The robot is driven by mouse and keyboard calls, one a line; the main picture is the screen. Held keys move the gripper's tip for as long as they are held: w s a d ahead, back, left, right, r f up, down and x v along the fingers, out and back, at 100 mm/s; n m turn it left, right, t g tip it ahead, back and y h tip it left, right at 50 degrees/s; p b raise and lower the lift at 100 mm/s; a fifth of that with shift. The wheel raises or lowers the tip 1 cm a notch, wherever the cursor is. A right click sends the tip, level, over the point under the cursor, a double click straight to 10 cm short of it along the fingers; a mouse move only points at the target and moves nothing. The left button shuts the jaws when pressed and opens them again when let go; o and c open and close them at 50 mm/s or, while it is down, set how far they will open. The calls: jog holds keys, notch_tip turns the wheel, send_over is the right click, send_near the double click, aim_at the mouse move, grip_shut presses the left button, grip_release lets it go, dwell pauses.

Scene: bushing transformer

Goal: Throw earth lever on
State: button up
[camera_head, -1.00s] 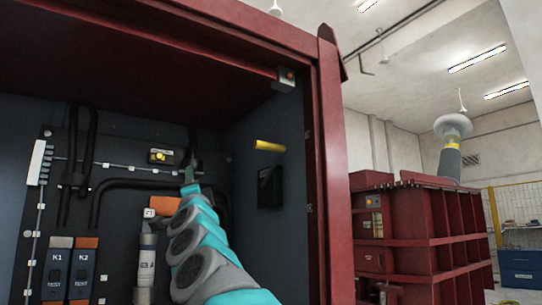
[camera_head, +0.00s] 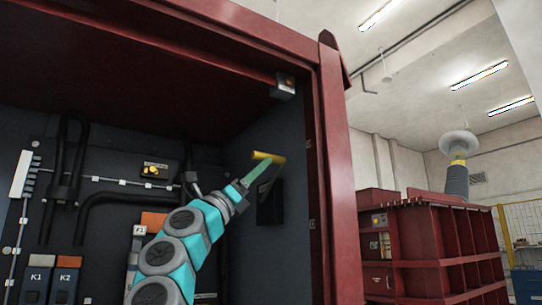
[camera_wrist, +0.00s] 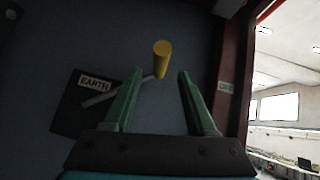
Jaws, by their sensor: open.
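The earth lever's yellow handle (camera_head: 268,157) stands out from the right inner wall of the red cabinet. In the wrist view the yellow handle (camera_wrist: 161,59) sits at the end of a grey rod (camera_wrist: 115,93), which runs from a dark box (camera_wrist: 77,108) with a label reading "EARTH". My gripper (camera_wrist: 158,90) is open with its two green fingers apart. The handle shows between and just beyond the fingertips, with no contact visible. In the head view my gripper (camera_head: 258,172) reaches up to the handle and partly covers the dark lever box (camera_head: 270,203).
The red cabinet's frame post (camera_head: 335,170) stands close to the right of the lever. Cables, a yellow knob (camera_head: 152,171) and the K1 (camera_head: 38,275) and K2 (camera_head: 66,275) units are on the back panel.

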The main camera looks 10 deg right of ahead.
jog(key=p+x, duration=0.4)
jog(key=x, duration=0.2)
jog(key=shift+r, duration=0.1)
jog(key=shift+c, duration=0.2)
grip_shut()
dwell(1.1)
